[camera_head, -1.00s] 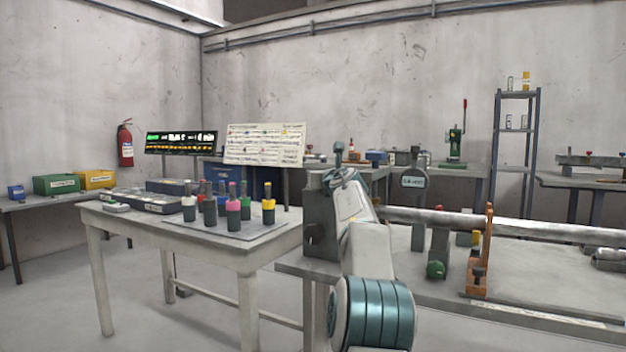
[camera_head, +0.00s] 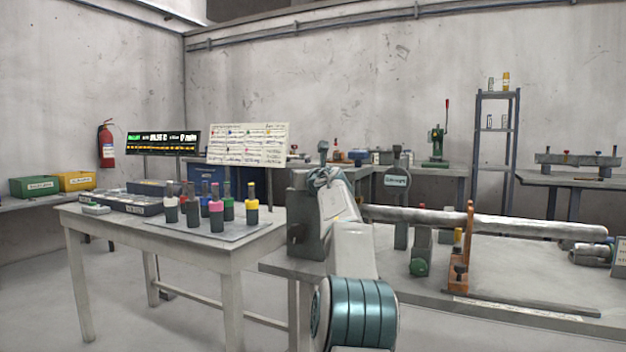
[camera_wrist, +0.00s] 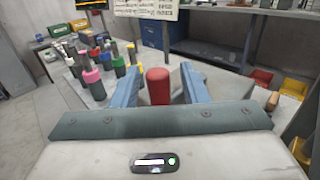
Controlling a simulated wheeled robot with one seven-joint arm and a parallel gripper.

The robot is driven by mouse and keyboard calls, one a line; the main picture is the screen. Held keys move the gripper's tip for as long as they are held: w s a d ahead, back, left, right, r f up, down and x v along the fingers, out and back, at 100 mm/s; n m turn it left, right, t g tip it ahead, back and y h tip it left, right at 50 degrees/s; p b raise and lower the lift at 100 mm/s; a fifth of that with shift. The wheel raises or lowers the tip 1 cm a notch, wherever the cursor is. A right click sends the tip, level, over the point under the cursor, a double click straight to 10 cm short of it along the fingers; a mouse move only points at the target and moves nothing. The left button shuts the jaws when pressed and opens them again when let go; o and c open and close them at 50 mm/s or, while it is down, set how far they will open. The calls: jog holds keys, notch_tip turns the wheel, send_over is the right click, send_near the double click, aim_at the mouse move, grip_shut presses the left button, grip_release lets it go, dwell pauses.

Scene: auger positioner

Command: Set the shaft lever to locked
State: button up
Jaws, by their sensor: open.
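In the wrist view my gripper (camera_wrist: 160,70) is open, with its two blue fingers apart. An upright red knob (camera_wrist: 157,86) stands between the fingers, with a visible gap on each side. I cannot tell for sure whether it is the shaft lever's handle; no locked marking is readable. In the head view my arm hides the gripper and the knob. The long grey shaft (camera_head: 535,224) runs right from a dark grey housing block (camera_head: 301,215) beside my arm. An orange bracket (camera_head: 461,262) stands at the shaft.
A table (camera_head: 240,255) at left carries several coloured-cap bottles (camera_head: 216,212) and dark trays. The bench (camera_head: 530,275) in front of the shaft is mostly clear. A tall shelf (camera_head: 497,130) stands at the back right.

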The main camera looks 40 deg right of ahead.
jog(key=b+v, duration=0.3)
jog(key=v, duration=1)
jog(key=shift+s+b, duration=0.3)
jog(key=shift+b, duration=0.1)
jog(key=a+r+m+g+h+p, duration=0.1)
jog(key=a+r+m+p, duration=0.2)
jog(key=a+m+p, duration=0.35)
jog(key=w+a+r+m+g+p, duration=0.1)
jog(key=a+r+m+p, duration=0.2)
jog(key=a+m+p, duration=0.3)
jog(key=a+r+m+g+h+p, duration=0.1)
jog(key=a+r+m+g+p, duration=0.15)
jog(key=a+m+p, duration=0.45)
jog(key=s+a+f+m+g+y+p, duration=0.4)
jog(key=s+a+m+p, duration=0.2)
jog(key=s+a+p, duration=0.5)
jog(key=s+a+f+m+g+y+p, duration=0.4)
jog(key=s+a+p, duration=0.6)
jog(key=s+a, duration=0.3)
jog(key=shift+s+m+g+y+p, duration=0.35)
jog(key=shift+m+g, duration=0.3)
jog(key=shift+m, duration=0.5)
jog(key=shift+w+d, duration=0.1)
jog(key=shift+w, duration=0.05)
jog(key=shift+c, duration=0.4)
